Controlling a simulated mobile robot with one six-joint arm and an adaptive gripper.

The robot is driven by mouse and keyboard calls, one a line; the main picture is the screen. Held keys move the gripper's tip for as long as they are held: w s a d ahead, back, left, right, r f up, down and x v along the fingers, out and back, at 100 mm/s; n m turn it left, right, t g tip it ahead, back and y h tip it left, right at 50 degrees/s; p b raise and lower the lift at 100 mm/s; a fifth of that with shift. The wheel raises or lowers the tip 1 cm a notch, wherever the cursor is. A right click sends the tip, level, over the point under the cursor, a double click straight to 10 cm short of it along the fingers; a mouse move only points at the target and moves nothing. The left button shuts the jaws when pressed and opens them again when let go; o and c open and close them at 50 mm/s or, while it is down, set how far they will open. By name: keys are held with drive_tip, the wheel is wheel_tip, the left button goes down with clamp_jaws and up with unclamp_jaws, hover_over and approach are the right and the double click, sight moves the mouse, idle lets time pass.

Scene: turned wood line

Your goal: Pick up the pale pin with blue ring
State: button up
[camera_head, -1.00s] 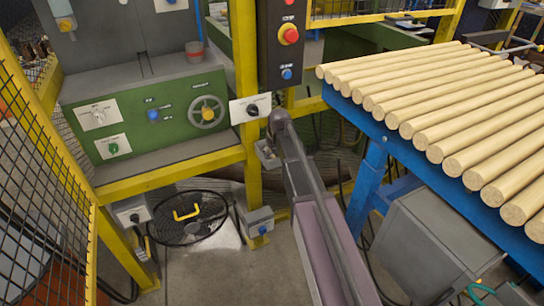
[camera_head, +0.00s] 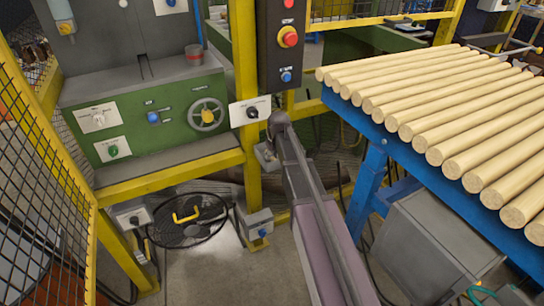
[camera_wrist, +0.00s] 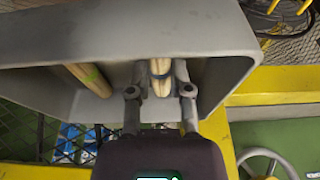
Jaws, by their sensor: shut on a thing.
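The pale pin with the blue ring (camera_wrist: 161,69) stands out near the middle of the wrist view, inside a grey open box (camera_wrist: 150,35). My gripper (camera_wrist: 160,92) reaches into the box from below in the picture. Its two fingers lie on either side of this pin, shut on it. The pin's far end is hidden. Another pale pin, with a green ring (camera_wrist: 92,77), leans in the same box to the left, apart from my fingers. In the head view my arm shows in the middle, but my fingers and the pins cannot be made out.
A yellow frame post (camera_head: 245,90) and a green machine cabinet (camera_head: 150,115) stand left of my arm. A blue table (camera_head: 365,180) with several pale wooden rods (camera_head: 450,105) is at the right. A grey case (camera_head: 440,240) sits below it. A yellow beam (camera_wrist: 270,85) runs beside the box.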

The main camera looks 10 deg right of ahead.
sight(272, 156)
drive_tip(key=shift+r, duration=0.15)
wheel_tip(272, 156, up, 7)
drive_tip(key=p, duration=0.7)
drive_tip(key=s+d, duration=0.2)
drive_tip(key=s, duration=0.6)
drive_tip(key=s+d, duration=0.2)
drive_tip(key=s, duration=0.7)
drive_tip(key=shift+s+d+f, duration=0.2)
drive_tip(key=shift+d, duration=0.1)
